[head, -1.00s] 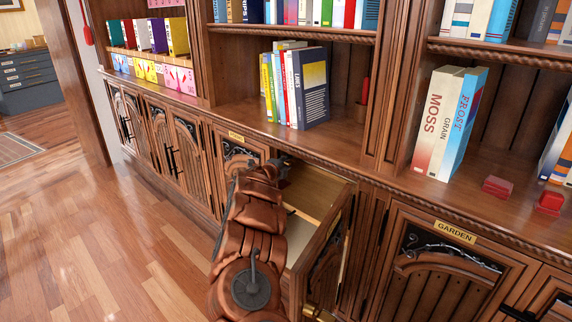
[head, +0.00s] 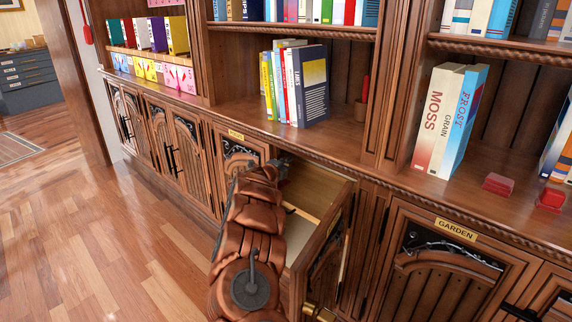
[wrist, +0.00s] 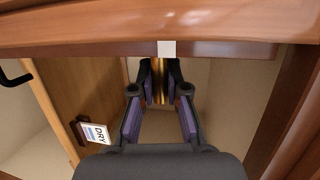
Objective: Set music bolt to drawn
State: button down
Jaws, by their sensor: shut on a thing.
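The brass bolt (wrist: 158,70) is a thin upright rod under the wooden front edge in the wrist view. My gripper (wrist: 159,92) is shut on it, with one dark finger on each side. The fingers hide part of the rod, and I cannot see how far it is drawn. In the head view my arm reaches into an open cupboard (head: 312,190), and my gripper and the bolt are hidden there. A brass plate (head: 236,135) sits above the cupboard to the left, too small to read.
The open cupboard door (head: 330,255) stands out to the right of my arm. A shelf ledge (wrist: 100,28) runs close above my gripper. A small card marked DRY (wrist: 94,131) is at the left. Books (head: 303,85) stand on the shelf above. The floor (head: 95,235) at left is clear.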

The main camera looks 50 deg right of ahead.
jog(key=shift+f, duration=0.9)
jog(key=c, duration=1.2)
grip_release()
jog(key=shift+o, duration=0.2)
jog(key=shift+a, duration=0.15)
jog(key=v, duration=1.1)
jog(key=shift+a, duration=0.35)
jog(key=shift+s, duration=0.15)
jog(key=shift+r, duration=0.25)
